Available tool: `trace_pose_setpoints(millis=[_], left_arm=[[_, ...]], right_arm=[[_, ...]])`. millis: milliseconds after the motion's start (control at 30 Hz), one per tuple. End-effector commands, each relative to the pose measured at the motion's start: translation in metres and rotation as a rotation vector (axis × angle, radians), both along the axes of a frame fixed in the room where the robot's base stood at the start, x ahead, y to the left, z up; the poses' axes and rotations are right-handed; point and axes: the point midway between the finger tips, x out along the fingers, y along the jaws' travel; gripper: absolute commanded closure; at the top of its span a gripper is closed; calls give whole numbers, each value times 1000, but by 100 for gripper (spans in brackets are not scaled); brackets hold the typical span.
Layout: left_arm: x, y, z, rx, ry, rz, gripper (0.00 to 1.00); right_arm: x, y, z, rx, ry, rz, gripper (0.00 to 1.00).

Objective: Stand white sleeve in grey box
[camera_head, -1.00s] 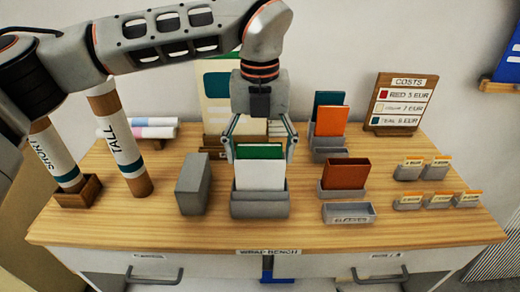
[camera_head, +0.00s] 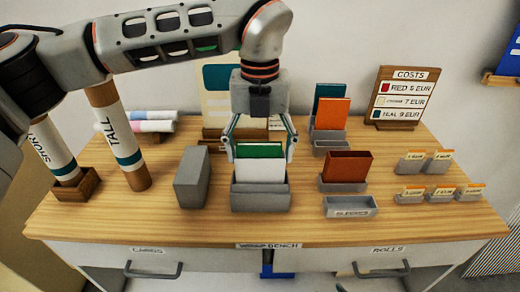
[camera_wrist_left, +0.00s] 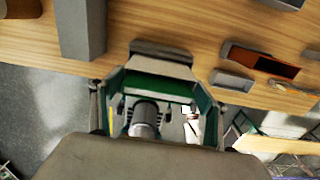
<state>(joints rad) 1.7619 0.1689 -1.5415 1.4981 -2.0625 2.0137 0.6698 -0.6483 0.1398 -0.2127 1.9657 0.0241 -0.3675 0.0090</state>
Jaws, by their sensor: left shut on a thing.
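The white sleeve (camera_head: 260,170) stands upright, with a green piece (camera_head: 260,150) showing just behind or inside its top edge. My left gripper (camera_head: 262,152) comes down from above and is shut on the white sleeve, one finger at each side. The sleeve's lower edge is hidden behind the front wall of the grey box (camera_head: 260,202); I cannot tell whether it touches the floor of the box. In the left wrist view, the fingers (camera_wrist_left: 155,105) frame a green strip, with a grey box (camera_wrist_left: 160,52) just beyond. My right gripper is not in view.
A grey block (camera_head: 192,178) stands close to the left. A brown sleeve (camera_head: 350,166) in a grey holder and a low grey tray (camera_head: 350,207) are to the right. A tall roll (camera_head: 120,140) and a short roll (camera_head: 52,150) stand at the left. The front strip of the bench is clear.

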Motion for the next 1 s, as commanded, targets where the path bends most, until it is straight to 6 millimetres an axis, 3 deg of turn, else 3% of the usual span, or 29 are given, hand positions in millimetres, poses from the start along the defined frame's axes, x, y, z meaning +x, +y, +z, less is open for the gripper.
trace_pose_setpoints(millis=[1000], left_arm=[[0,0,-38,0,1,0,59]], right_arm=[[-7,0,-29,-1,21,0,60]])
